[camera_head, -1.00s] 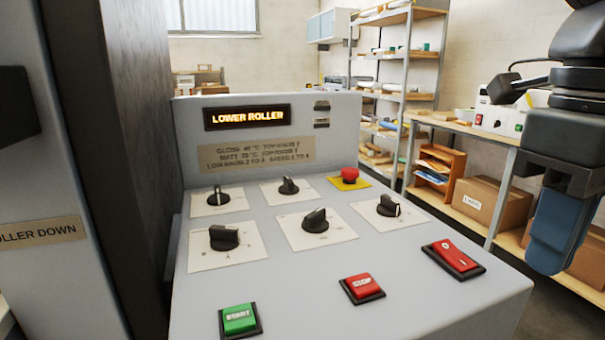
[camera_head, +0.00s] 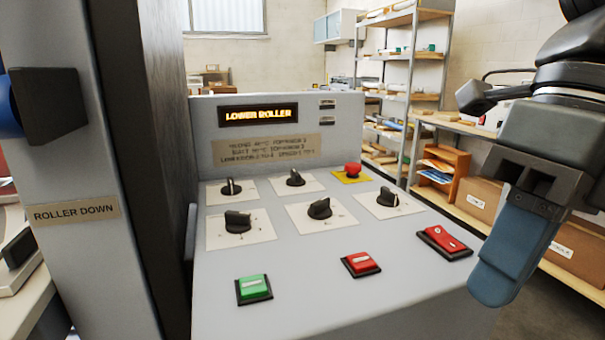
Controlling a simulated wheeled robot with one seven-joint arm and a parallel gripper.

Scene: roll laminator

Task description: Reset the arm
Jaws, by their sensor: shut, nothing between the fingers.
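My gripper (camera_head: 492,290) hangs at the right side of the head view, to the right of the laminator's control panel (camera_head: 400,265) and apart from it. Its blue-grey fingers point down and are shut, with nothing held. The panel carries several black knobs, such as the front left knob (camera_head: 238,222), and a red mushroom button (camera_head: 352,170) on a yellow plate. A green button (camera_head: 254,288), a red button (camera_head: 360,264) and a red rocker switch (camera_head: 443,240) sit along the front. The display (camera_head: 258,115) reads LOWER ROLLER.
A grey post labelled ROLLER DOWN (camera_head: 76,212) stands at the left, with a dark block (camera_head: 48,102) on it. Behind my gripper is a workbench (camera_head: 440,124) with cardboard boxes (camera_head: 478,200) below. A tall shelf rack (camera_head: 412,70) stands at the back.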

